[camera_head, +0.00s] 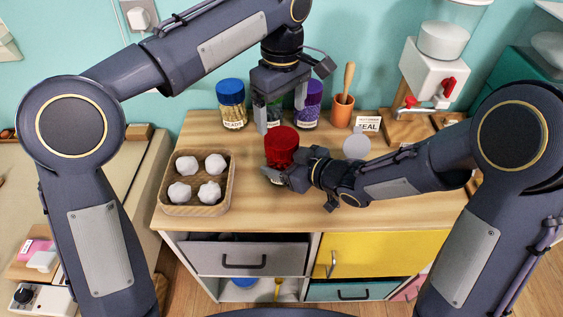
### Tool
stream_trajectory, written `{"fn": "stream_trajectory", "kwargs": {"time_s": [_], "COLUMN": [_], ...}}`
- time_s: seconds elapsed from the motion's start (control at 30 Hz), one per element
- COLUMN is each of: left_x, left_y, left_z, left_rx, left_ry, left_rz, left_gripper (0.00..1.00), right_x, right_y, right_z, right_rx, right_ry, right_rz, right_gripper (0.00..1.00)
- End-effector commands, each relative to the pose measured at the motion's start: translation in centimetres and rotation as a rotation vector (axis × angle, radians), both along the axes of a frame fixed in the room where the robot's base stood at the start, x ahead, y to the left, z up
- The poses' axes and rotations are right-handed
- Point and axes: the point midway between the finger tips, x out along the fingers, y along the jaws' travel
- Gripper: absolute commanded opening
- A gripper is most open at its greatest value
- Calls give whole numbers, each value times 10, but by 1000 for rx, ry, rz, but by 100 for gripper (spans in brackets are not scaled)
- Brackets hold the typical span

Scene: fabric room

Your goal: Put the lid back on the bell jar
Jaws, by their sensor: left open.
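A deep red, round jar-like thing (282,140) stands on the wooden top near the middle. I cannot tell whether its red part is a lid or the jar's contents, and its lower part is mostly hidden. My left gripper (281,117) points down just above and behind it, fingers apart, with nothing visible between them. My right gripper (274,178) reaches in from the right at the jar's base; whether its fingers hold it is unclear. A pale grey round disc (357,147) lies to the right, and I cannot tell whether it is a lid.
A blue-lidded beads jar (231,103) and a purple jar (311,103) stand at the back, with a green jar partly hidden. A terracotta cup (341,111), a "TEAL" card (368,124) and a dispenser (434,75) stand right.

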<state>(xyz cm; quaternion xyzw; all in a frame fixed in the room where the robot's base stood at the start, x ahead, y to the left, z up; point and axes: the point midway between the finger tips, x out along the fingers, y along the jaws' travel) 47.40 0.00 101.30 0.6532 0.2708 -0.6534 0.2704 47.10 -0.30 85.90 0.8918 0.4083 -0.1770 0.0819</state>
Motion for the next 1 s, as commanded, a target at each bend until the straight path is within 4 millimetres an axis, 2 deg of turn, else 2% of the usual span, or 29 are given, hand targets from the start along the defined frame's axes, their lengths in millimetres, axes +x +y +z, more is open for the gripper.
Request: {"fn": "stream_trajectory", "kwargs": {"time_s": [0.17, 0.4, 0.6, 1.0], "left_x": [0, 0, 0, 0], "left_y": [1, 1, 0, 0], "left_z": [-11, -49, -73, -80], "left_rx": [3, 2, 1, -1], "left_ry": [3, 4, 2, -1], "left_rz": [1, 1, 0, 1], "left_gripper": [86, 86, 86, 86], "right_x": [0, 0, 0, 0], "right_y": [0, 0, 0, 0], "right_z": [0, 0, 0, 0], "right_rx": [0, 0, -1, -1], "right_ry": [0, 0, 1, 1], "right_rz": [0, 0, 0, 0], "right_gripper": [8, 8, 8, 8]}}
